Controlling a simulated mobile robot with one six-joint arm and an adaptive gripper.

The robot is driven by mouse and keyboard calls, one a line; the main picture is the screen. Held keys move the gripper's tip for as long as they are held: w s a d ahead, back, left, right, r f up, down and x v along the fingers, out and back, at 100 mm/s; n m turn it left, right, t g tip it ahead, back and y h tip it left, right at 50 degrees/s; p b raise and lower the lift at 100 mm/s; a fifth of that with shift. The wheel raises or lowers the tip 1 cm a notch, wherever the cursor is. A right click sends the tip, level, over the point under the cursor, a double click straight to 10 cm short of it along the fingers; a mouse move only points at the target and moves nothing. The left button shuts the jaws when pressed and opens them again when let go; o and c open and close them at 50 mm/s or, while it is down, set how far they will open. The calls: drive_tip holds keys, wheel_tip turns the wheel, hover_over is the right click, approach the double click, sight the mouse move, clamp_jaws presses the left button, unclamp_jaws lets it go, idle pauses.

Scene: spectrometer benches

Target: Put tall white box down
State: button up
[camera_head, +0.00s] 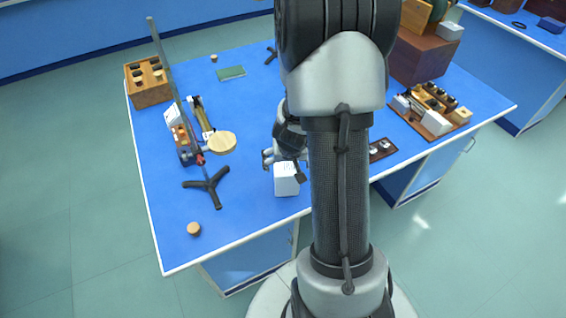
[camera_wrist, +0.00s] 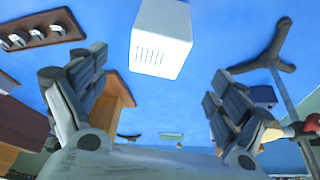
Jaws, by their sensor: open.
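The tall white box (camera_head: 287,182) stands upright on the blue bench top, near its front edge. In the wrist view the white box (camera_wrist: 160,38) shows at the top centre, with a patch of fine dark lines on one face. My gripper (camera_head: 284,160) is just behind the box in the head view. In the wrist view my gripper (camera_wrist: 158,68) is open, with its fingers spread to the left and right of the box and a gap on each side. My arm hides part of the bench to the right of the box.
A black three-legged stand (camera_head: 208,185) with a tall rod is left of the box. A round wooden disc (camera_head: 222,142) and a small cork (camera_head: 194,229) are also left. A dark tray (camera_head: 382,149) lies to the right. Bare bench surrounds the box's left side.

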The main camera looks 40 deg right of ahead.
drive_tip(key=a+r+n+t+y, duration=0.2)
drive_tip(key=a+r+n+y, duration=0.15)
drive_tip(key=a+r, duration=1.25)
drive_tip(key=s+a+r+n, duration=0.1)
drive_tip(key=s+a+r, duration=0.1)
drive_tip(key=s, duration=0.3)
drive_tip(key=s+a+r+n, duration=0.1)
drive_tip(key=s+a+r, duration=0.2)
drive_tip(key=s, duration=0.3)
drive_tip(key=s+a+r+n+g, duration=0.1)
drive_tip(key=s+a+r, duration=0.2)
drive_tip(key=s+r, duration=0.1)
drive_tip(key=shift+s+n+h, duration=0.35)
drive_tip(key=shift+s+h, duration=0.1)
drive_tip(key=shift+s, duration=0.35)
drive_tip(key=shift+f, duration=0.1)
wheel_tip(320, 180, down, 4)
drive_tip(key=b, duration=0.4)
